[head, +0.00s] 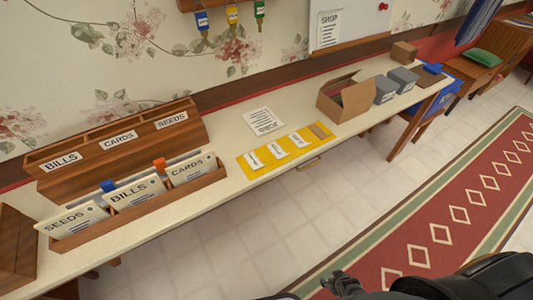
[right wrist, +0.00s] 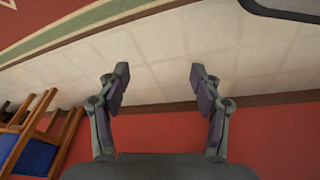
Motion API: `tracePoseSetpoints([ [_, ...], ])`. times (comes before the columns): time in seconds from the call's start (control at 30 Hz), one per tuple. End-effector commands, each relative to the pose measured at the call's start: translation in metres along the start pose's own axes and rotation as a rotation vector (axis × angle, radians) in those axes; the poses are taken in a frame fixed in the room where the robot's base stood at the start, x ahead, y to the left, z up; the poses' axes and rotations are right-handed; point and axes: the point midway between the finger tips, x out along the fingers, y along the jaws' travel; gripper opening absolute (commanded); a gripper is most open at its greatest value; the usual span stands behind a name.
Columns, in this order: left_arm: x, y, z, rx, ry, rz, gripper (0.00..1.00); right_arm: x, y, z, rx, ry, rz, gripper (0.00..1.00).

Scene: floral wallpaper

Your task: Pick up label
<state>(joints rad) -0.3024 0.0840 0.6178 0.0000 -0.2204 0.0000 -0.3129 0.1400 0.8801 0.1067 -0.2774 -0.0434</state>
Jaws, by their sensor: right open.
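A yellow mat (head: 261,161) lies on the long table. On it lie several small flat pieces: a white one with print at its left (head: 254,160), a second white label-like piece (head: 277,150), a third (head: 297,140) and a plain brown piece (head: 319,131) at the right end. Their print is too small to read. My right gripper (head: 335,284) shows at the bottom of the head view, in front of and well away from the table. In the right wrist view it (right wrist: 158,82) is open with nothing between its fingers. My left gripper is not in view.
On the table (head: 222,191) are a wooden rack with cards (head: 135,203), a tall sorter (head: 118,139), a printed sheet (head: 264,121), an open cardboard box (head: 344,97) and grey boxes (head: 403,78). A red rug (head: 450,205) lies on the open floor.

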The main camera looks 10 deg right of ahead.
Motion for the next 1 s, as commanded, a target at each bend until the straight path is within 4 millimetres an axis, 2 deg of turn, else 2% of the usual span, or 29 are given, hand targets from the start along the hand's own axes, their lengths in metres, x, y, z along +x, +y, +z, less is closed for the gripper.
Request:
tracePoseSetpoints([
  [0.03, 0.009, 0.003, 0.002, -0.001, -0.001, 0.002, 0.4, -0.004, 0.012, -0.059, 0.003, 0.102, 0.001, 0.66],
  [0.07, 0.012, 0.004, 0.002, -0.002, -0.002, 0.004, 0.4, -0.013, 0.016, -0.095, 0.004, 0.165, -0.007, 0.66],
  [0.1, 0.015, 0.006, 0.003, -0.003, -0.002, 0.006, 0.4, -0.031, 0.02, -0.143, 0.001, 0.25, -0.02, 0.66],
  [0.17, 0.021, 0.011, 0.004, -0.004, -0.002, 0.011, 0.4, -0.066, 0.018, -0.21, -0.011, 0.374, -0.052, 0.66],
  [0.2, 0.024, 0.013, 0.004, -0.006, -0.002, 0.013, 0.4, -0.095, 0.014, -0.25, -0.027, 0.455, -0.079, 0.66],
  [0.27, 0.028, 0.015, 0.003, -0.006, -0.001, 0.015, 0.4, -0.141, 0.002, -0.299, -0.056, 0.564, -0.125, 0.66],
  [0.3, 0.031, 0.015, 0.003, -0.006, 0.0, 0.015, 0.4, -0.172, -0.008, -0.324, -0.079, 0.629, -0.156, 0.66],
  [0.33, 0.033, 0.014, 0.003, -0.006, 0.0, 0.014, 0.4, -0.195, -0.016, -0.34, -0.098, 0.673, -0.18, 0.66],
  [0.4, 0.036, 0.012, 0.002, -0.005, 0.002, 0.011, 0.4, -0.244, -0.034, -0.366, -0.139, 0.76, -0.231, 0.66],
  [0.5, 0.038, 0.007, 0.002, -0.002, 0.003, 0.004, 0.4, -0.294, -0.054, -0.384, -0.187, 0.841, -0.285, 0.66],
  [0.6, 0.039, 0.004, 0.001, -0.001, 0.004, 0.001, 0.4, -0.32, -0.065, -0.391, -0.213, 0.881, -0.313, 0.66],
  [0.73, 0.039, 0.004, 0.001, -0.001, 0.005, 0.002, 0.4, -0.327, -0.068, -0.393, -0.219, 0.891, -0.32, 0.66],
  [1.0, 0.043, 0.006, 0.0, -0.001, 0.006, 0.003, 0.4, -0.303, -0.082, -0.423, -0.211, 0.893, -0.32, 0.66],
])
